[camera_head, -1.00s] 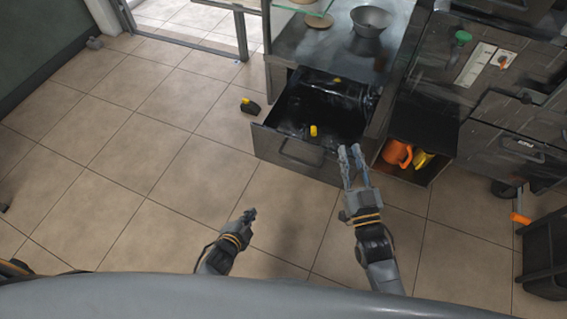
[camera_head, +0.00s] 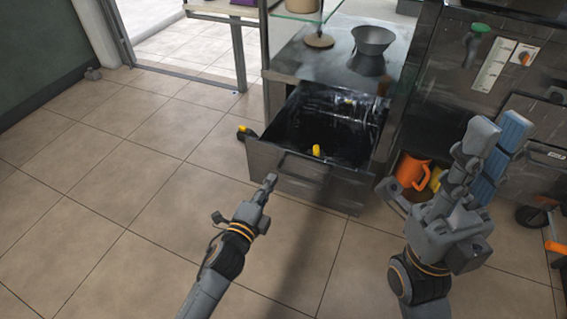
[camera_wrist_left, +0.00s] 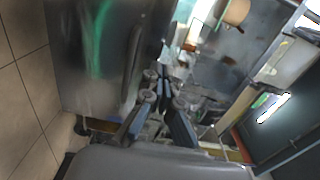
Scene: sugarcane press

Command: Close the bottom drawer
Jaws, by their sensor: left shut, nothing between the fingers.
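The bottom drawer (camera_head: 345,192) stands pulled out of the dark cabinet, its black inside open to view. A yellow-capped item (camera_head: 316,150) is in it. My left gripper (camera_head: 269,181) is shut and empty, in front of the drawer's front panel, low and left of its handle (camera_head: 302,166). Whether it touches the panel I cannot tell. In the left wrist view a metal panel with a handle (camera_wrist_left: 132,65), seemingly the drawer front, lies left of my left fingers (camera_wrist_left: 160,110).
An orange jug (camera_head: 411,171) sits in a low compartment right of the drawer, partly behind my right arm. A dark yellow-capped item (camera_head: 246,132) is on the floor left of the drawer.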

